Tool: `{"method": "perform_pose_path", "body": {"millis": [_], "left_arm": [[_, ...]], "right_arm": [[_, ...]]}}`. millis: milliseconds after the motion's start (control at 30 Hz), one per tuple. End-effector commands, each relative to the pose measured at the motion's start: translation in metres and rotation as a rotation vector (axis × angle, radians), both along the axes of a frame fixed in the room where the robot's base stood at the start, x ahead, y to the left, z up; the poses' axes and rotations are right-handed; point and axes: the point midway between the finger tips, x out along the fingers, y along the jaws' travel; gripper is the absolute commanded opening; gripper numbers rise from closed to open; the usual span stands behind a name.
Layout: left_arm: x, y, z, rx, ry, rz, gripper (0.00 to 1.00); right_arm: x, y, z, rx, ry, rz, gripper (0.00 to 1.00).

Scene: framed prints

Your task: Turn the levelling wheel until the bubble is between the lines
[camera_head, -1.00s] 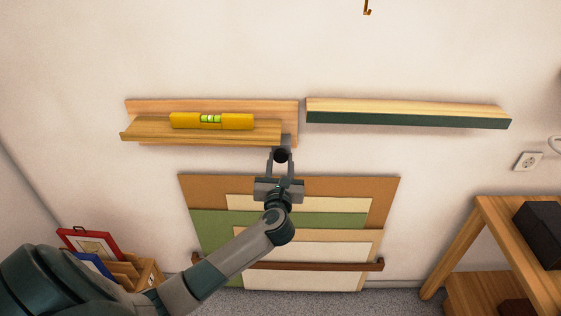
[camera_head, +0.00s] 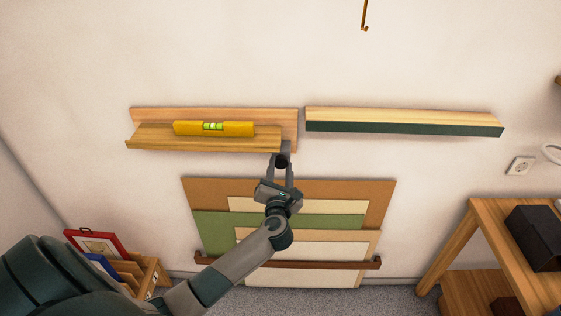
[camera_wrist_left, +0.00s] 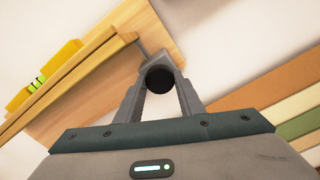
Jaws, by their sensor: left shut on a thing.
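A yellow spirit level (camera_head: 214,128) lies on the wooden ledge (camera_head: 160,139) at the left of the wall. Its green vial (camera_head: 213,126) shows in the middle, but the bubble is too small to place against the lines. The dark round levelling wheel (camera_head: 282,161) sits below the ledge's right end; it also shows in the left wrist view (camera_wrist_left: 160,79). My left gripper (camera_head: 281,165) is shut on the wheel, with one finger on each side of it. My right gripper is out of view.
A second shelf with a dark green front (camera_head: 405,127) hangs to the right. Coloured mounting boards (camera_head: 215,230) lean behind a brown rail (camera_head: 330,264) below my gripper. A wooden table (camera_head: 490,207) with a dark box stands at right; framed prints (camera_head: 96,243) stand at lower left.

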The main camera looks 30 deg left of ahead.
Motion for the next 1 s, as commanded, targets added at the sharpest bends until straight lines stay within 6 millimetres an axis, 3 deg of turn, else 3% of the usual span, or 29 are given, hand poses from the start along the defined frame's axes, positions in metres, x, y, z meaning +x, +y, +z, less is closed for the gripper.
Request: {"method": "perform_pose_path", "body": {"millis": [233, 733, 767, 800, 1000], "left_arm": [[0.000, 0.000, 0.001, 0.096, 0.062, 0.000, 0.12], [0.000, -0.001, -0.001, 0.122, 0.075, -0.001, 0.12], [0.000, 0.000, -0.001, 0.122, 0.075, -0.001, 0.42], [0.000, 0.000, -0.001, 0.122, 0.075, -0.001, 0.51], [0.000, 0.000, -0.001, 0.121, 0.075, -0.001, 0.53]], "right_arm": [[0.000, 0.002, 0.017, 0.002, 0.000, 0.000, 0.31], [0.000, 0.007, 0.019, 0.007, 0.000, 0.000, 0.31], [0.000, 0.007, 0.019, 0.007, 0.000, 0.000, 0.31], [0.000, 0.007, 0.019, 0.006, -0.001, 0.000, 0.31], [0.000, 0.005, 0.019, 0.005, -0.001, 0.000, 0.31]]}}
